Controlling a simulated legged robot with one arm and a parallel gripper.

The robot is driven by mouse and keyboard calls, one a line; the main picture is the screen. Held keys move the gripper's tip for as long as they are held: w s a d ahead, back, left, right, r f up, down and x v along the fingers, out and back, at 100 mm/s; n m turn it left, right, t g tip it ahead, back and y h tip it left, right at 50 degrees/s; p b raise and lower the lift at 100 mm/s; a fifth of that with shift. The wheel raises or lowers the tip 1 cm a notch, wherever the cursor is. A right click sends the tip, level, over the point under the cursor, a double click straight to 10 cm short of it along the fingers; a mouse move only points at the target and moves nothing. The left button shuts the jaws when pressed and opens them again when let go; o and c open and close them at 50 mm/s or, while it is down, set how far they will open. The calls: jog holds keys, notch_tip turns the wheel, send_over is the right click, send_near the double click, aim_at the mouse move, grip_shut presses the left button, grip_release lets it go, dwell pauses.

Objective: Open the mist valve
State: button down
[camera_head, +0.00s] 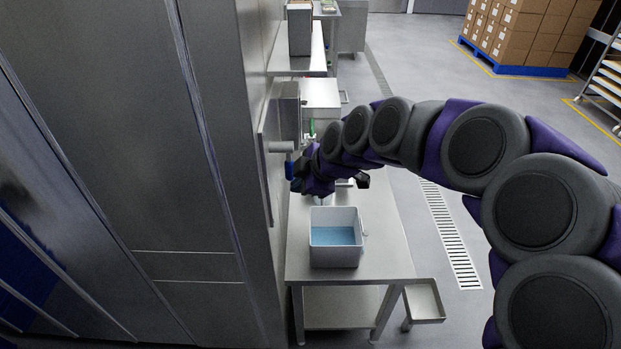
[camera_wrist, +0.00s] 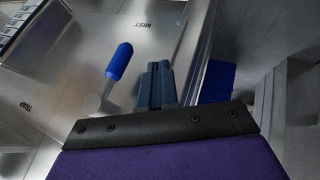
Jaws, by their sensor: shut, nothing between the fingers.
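In the wrist view, a valve lever with a blue grip (camera_wrist: 119,62) and a bare metal stem (camera_wrist: 104,95) stands out from a steel panel (camera_wrist: 72,62). The label MIST (camera_wrist: 141,24) is above and right of the grip, and the label TRAP (camera_wrist: 27,107) is at lower left. My gripper (camera_wrist: 156,70) is shut and empty, just right of the lever with a visible gap. In the head view my gripper (camera_head: 297,180) is by the left wall, above the steel table. The lever is hard to make out there, and my arm hides part of the panel.
A grey bin (camera_head: 335,257) with blue contents stands on the steel table (camera_head: 388,262) below my gripper. A steel box (camera_head: 321,95) and shelf (camera_head: 302,62) are beyond. Open floor (camera_head: 420,80) lies right of the table. Stacked cartons (camera_head: 520,35) sit on a blue pallet.

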jog(key=w, duration=0.3)
jog(key=w+a+f+b, duration=0.1)
jog(key=shift+w+a, duration=0.1)
jog(key=shift+w, duration=0.2)
jog(key=shift+a, duration=0.1)
